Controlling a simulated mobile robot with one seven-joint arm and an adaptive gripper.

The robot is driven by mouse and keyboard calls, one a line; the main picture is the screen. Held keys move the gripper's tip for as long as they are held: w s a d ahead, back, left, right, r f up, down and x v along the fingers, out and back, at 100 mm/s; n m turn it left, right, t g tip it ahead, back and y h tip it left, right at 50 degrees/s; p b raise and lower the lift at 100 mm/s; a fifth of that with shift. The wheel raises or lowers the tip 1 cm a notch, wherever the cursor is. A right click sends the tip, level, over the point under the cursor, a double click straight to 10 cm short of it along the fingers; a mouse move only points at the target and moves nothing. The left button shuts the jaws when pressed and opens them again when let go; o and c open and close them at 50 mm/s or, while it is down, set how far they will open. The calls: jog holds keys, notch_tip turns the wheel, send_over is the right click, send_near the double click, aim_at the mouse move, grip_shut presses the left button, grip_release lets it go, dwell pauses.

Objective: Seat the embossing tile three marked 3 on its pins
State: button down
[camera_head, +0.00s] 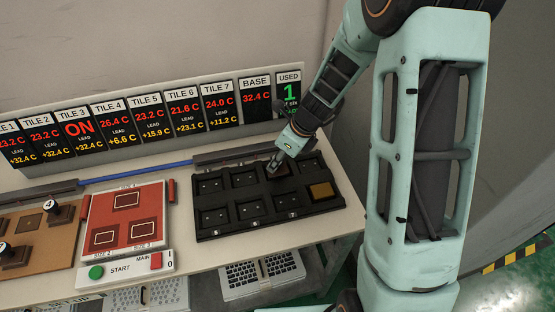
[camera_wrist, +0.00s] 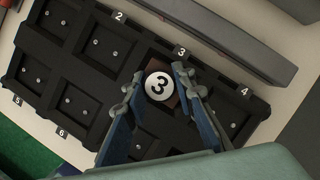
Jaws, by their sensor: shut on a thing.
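Tile three is a dark brown block with a round white cap marked 3 (camera_wrist: 158,86). In the wrist view it is between the two fingers of my gripper (camera_wrist: 157,80), which is shut on it. It is over or in the pocket beside the label 3 (camera_wrist: 181,51) on the black tray (camera_head: 205,237). I cannot tell whether it touches the pocket floor, and its pins are hidden. In the head view my gripper (camera_head: 277,163) reaches down to the tray's back row, and the tile (camera_head: 279,171) is mostly hidden beneath it.
Other tray pockets show bare pin pairs; a gold-brown plate (camera_head: 321,190) lies in the right front pocket. A red board (camera_head: 126,216) and a tan board (camera_head: 36,230) with more knobbed tiles are left. A display row (camera_head: 140,118) stands behind; TILE 3 reads ON.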

jog(key=c, duration=1.5)
grip_release()
jog(key=v, duration=1.2)
jog(key=shift+w, duration=0.1)
